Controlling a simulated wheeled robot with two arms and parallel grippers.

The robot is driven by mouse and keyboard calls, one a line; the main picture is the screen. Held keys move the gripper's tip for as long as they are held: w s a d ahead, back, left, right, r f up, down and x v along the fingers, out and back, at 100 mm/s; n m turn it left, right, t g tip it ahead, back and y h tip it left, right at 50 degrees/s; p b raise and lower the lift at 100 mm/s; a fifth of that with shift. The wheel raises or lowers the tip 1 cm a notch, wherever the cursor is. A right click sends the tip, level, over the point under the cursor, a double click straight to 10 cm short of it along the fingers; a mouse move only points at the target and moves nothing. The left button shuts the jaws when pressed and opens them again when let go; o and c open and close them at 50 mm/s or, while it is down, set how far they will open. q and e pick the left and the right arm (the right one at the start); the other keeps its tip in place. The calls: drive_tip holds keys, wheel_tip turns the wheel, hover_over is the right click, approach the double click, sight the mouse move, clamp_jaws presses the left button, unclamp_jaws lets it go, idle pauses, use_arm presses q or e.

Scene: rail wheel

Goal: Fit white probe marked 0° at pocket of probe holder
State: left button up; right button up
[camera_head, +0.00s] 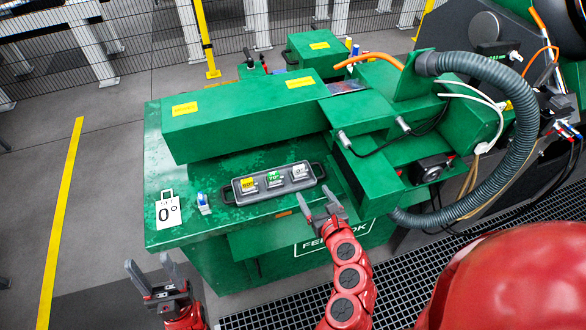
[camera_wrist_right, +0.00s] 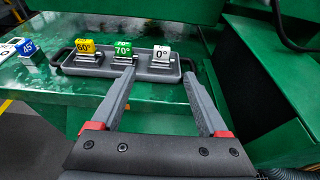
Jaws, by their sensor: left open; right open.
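The white probe marked 0° (camera_head: 299,172) sits at the right end of a grey tray (camera_head: 262,194) with handles; it also shows in the right wrist view (camera_wrist_right: 161,56). A green 70° probe (camera_wrist_right: 123,51) and a yellow 60° probe (camera_wrist_right: 86,48) sit left of it. I cannot tell whether this tray is the probe holder; no other holder is clear. My right gripper (camera_head: 318,206) is open and empty at the tray's near right side, its fingers pointing toward the white probe, apart from it. My left gripper (camera_head: 150,272) is open and empty off the bench's front left.
A green beam (camera_head: 245,115) runs behind the tray. A green block (camera_head: 368,180) and grey hose (camera_head: 520,110) stand to the right.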

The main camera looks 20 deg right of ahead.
sight(299, 169)
drive_tip(key=b+x, duration=0.5)
drive_tip(key=b, duration=0.1)
drive_tip(key=b+x, duration=0.5)
drive_tip(key=b, duration=0.2)
drive_tip(key=shift+s+f, duration=0.1)
drive_tip(key=shift+f, duration=0.15)
drive_tip(key=shift+w+r+p, duration=0.1)
drive_tip(key=shift+w+p, duration=0.35)
drive_tip(key=shift+w, duration=0.95)
drive_tip(key=x, duration=0.3)
drive_tip(key=shift+w+d+p, duration=0.2)
drive_tip(key=shift+w+p, duration=0.05)
drive_tip(key=shift+p, duration=0.05)
drive_tip(key=shift+w+f, duration=0.3)
drive_tip(key=shift+w, duration=0.2)
clamp_jaws()
